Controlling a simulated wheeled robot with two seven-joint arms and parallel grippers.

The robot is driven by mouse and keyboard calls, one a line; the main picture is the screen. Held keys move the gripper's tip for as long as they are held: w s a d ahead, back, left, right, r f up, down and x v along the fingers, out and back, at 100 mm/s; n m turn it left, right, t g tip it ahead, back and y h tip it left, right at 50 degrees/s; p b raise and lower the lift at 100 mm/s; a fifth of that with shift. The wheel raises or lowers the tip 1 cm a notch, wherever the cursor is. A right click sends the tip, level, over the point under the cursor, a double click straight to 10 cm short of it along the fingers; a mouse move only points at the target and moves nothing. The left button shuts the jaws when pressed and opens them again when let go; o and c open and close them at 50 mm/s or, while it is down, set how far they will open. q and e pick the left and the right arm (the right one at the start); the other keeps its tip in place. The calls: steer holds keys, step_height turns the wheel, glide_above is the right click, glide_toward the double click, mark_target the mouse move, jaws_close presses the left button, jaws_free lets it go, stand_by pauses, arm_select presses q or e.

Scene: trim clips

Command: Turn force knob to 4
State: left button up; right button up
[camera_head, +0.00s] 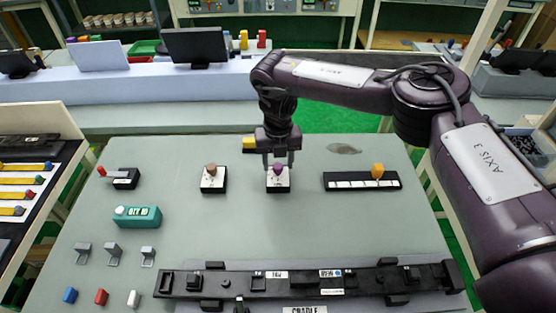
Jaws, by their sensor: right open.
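A purple knob (278,170) sits on a small white plate with a dark base (278,186) in the middle of the grey-green table. My right gripper (279,165) points down over this knob, with its open fingers on either side of it. I cannot tell whether they touch it. A brown knob (211,169) stands on a similar plate to the left. An orange knob (377,171) stands on a long black strip with white marks to the right. The labels are too small to read, so I cannot tell which knob is named force, nor its setting. My left gripper is not in view.
A red-handled lever (118,175) and a teal display box (137,217) stand at the left. A long black cradle fixture (310,281) lies along the front, with grey clips (114,252) left of it.

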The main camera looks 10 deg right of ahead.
mark_target(278, 165)
step_height(278, 165, up, 7)
steer(key=shift+b, duration=0.75)
steer(key=shift+r, duration=0.4)
